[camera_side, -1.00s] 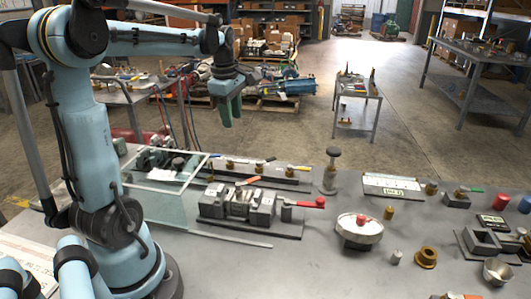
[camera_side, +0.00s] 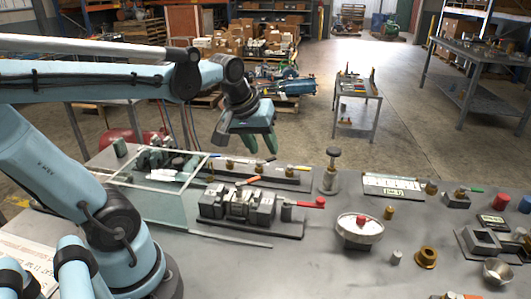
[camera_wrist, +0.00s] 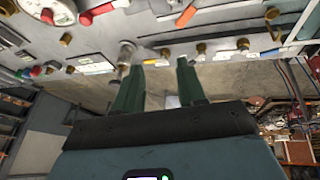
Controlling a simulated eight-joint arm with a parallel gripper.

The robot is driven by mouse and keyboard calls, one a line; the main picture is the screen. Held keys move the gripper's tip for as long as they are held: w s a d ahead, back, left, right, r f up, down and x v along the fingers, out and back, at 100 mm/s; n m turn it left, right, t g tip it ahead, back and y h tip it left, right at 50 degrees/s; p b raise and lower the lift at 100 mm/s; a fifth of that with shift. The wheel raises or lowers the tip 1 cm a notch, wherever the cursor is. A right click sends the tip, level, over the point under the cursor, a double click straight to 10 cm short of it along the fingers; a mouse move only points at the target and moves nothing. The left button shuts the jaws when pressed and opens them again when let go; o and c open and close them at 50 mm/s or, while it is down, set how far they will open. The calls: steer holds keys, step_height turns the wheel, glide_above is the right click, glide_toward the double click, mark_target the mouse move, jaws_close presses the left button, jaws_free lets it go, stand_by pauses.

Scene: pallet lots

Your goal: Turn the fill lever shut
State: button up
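My gripper (camera_side: 260,147) hangs above the back of the bench, above and behind a rail (camera_side: 290,183) of small brass valves with coloured levers. In the wrist view my gripper (camera_wrist: 160,68) has its two green fingers apart, with nothing between them. A red-handled lever (camera_side: 312,203) sticks out right from a grey vise-like block (camera_side: 238,205), and an orange lever (camera_side: 248,181) lies at the block's back. I cannot tell which is the fill lever.
A glass-walled box (camera_side: 160,206) stands left of the block. A round white gauge (camera_side: 360,229) and a brass bushing (camera_side: 426,257) sit in front. The front middle of the bench is clear.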

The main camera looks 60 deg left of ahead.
steer(key=s+d+f+m+t, duration=0.1)
steer(key=s+d+f+m, duration=0.1)
steer(key=d+m, duration=0.3)
steer(key=shift+d+m+t+h, duration=0.35)
steer(key=shift+m+t+h, duration=0.05)
steer(key=shift+m, duration=0.7)
steer(key=a+r+n+g, duration=0.2)
steer(key=a+n+g, duration=0.5)
steer(key=a+n, duration=2.25)
steer(key=shift+n, duration=0.35)
step_height(320, 180, down, 12)
steer(key=shift+s+d, duration=0.1)
steer(key=shift+c, duration=0.5)
jaws_close()
